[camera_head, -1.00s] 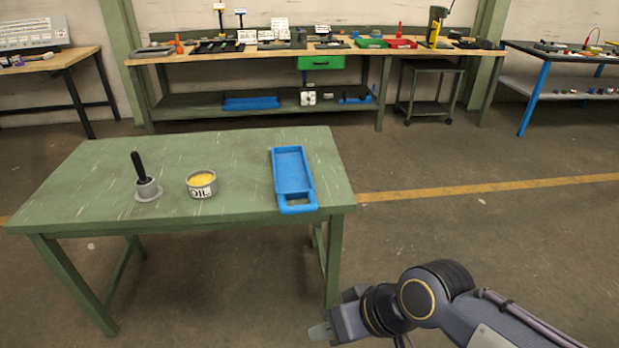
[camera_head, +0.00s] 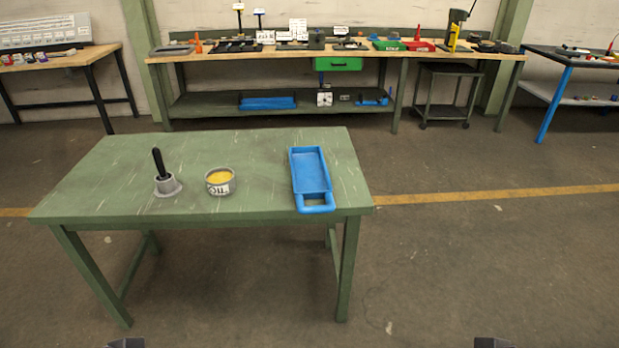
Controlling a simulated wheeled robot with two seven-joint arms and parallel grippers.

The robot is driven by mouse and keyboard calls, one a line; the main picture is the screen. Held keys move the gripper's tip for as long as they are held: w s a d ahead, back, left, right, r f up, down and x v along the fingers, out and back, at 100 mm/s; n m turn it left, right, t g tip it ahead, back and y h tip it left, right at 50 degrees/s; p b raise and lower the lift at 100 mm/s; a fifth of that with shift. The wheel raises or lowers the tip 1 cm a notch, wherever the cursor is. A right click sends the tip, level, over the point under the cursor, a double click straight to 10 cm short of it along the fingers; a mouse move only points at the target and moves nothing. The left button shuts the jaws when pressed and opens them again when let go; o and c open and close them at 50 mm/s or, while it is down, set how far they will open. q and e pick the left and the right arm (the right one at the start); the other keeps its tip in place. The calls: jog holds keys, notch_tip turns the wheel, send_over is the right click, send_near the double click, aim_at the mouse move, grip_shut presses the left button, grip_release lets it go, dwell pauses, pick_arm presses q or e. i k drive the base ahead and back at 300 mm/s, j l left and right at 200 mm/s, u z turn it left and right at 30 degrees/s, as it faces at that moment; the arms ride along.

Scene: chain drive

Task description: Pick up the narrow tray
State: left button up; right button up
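The narrow tray (camera_head: 310,172) is blue and shallow, with a looped handle at its near end. It lies on the right part of the green table (camera_head: 260,165), with the handle at the table's front edge. The tray looks empty. Only small dark bits of my arms show at the bottom edge, one left of centre and one at the right. Both are well apart from the tray and below the table in the picture. My gripper fingers are not visible.
An oil tin (camera_head: 220,182) with yellow contents and a grey holder with a black handle (camera_head: 164,176) stand left of the tray. A long cluttered workbench (camera_head: 330,54) is behind. The floor right of the table is clear.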

aim_at(311, 179)
jog(key=i+l+u, duration=0.1)
jog(key=i+l, duration=0.55)
jog(key=i+l+u, duration=0.1)
jog(key=i+l, duration=0.55)
jog(key=l, duration=0.15)
jog(key=i+l+u, duration=0.1)
jog(key=i+l, duration=0.55)
jog(key=l, duration=0.15)
